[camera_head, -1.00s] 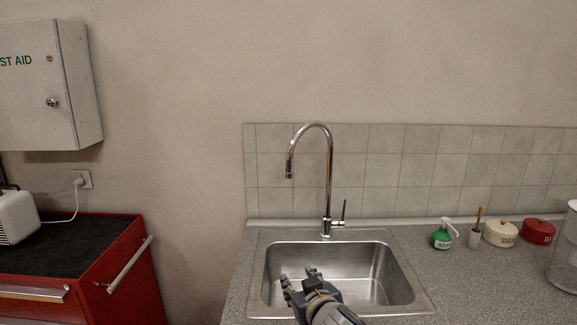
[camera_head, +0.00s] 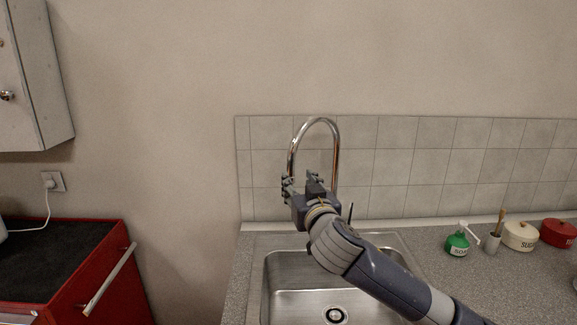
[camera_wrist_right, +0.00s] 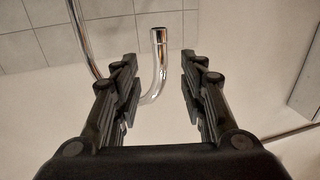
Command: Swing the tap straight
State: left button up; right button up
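The tap (camera_head: 318,122) is a tall chrome gooseneck behind the sink, its arch swung toward the left in the head view. My right gripper (camera_head: 301,181) is raised in front of it, hiding the spout's end and most of the lower stem. In the right wrist view the spout tip (camera_wrist_right: 159,42) lies between and beyond the two open fingers of the right gripper (camera_wrist_right: 160,72); I see no contact. The tap's stem (camera_wrist_right: 82,38) passes left of the left finger. My left gripper is in neither view.
The steel sink (camera_head: 290,305) is set in a grey speckled counter (camera_head: 480,300). A green soap bottle (camera_head: 457,243), brush holder (camera_head: 491,242), cream pot (camera_head: 520,236) and red pot (camera_head: 558,233) stand at right. A red cabinet (camera_head: 120,290) is at left.

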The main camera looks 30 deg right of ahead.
aim_at(292, 170)
jog(key=shift+w+d+r+p, duration=0.2)
jog(key=shift+w+p, duration=0.05)
jog(key=shift+w, duration=0.25)
jog(key=shift+w+d+r+p, duration=0.2)
jog(key=shift+w+p, duration=0.05)
jog(key=shift+w, duration=0.25)
jog(key=p+x, duration=0.1)
jog(key=x, duration=0.2)
jog(key=shift+f, duration=0.1)
jog(key=x, duration=0.2)
jog(key=p+x, duration=0.1)
jog(key=shift+w+d+f, duration=0.1)
jog(key=shift+w+f, duration=0.1)
jog(key=shift+w, duration=0.2)
jog(key=c, duration=0.3)
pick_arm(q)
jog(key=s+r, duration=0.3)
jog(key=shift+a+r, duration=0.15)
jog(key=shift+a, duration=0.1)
pick_arm(e)
grip_shut()
